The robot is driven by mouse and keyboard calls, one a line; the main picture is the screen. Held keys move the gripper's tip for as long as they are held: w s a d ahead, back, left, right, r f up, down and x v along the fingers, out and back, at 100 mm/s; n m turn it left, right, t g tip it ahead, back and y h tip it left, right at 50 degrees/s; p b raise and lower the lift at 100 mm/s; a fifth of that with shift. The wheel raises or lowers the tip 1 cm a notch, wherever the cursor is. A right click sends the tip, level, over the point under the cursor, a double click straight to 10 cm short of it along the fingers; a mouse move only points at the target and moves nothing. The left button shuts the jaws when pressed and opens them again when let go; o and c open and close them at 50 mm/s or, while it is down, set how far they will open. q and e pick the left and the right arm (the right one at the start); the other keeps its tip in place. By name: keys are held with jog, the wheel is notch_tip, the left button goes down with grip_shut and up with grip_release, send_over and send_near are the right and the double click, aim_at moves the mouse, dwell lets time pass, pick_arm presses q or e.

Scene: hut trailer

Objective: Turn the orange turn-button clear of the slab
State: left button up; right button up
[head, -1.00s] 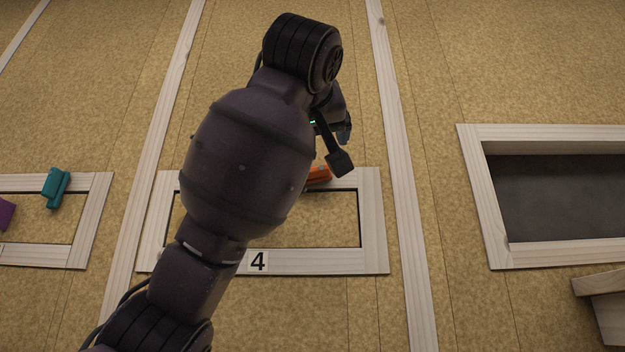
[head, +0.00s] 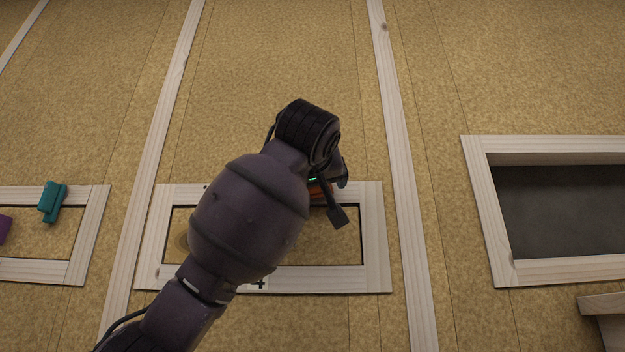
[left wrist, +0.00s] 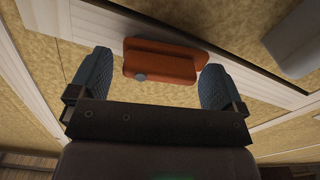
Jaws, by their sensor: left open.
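The orange turn-button (left wrist: 165,62) shows in the left wrist view as a block with a raised bar and a round grey spot. In the head view only a sliver of the button (head: 317,190) shows at the top rail of the frame marked 4; my arm and gripper hide the rest. The slab (head: 335,247) is the tan panel inside that pale wooden frame (head: 376,240). My left gripper (head: 338,202) is open at the button. In the left wrist view its blue-grey fingers (left wrist: 157,62) stand on either side of the button, with no clear contact. My right gripper is not in view.
A teal turn-button (head: 52,202) sits on another frame (head: 88,235) at left, with a purple piece (head: 4,229) at the edge. At right is a framed dark opening (head: 560,210) with a wooden ledge (head: 605,304) below. Wooden battens (head: 398,160) run up the wall.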

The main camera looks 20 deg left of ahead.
pick_arm(q)
jog(key=shift+s, duration=0.1)
jog(key=shift+c, duration=0.8)
jog(key=c, duration=0.8)
jog(key=shift+o, duration=0.2)
jog(key=shift+m+b, duration=0.6)
jog(key=shift+b, duration=0.2)
jog(key=shift+d+r+m, duration=0.1)
jog(key=shift+r+m, duration=0.1)
jog(key=shift+m, duration=0.6)
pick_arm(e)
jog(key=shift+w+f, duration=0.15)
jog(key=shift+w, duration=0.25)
pick_arm(q)
jog(key=o, duration=0.9)
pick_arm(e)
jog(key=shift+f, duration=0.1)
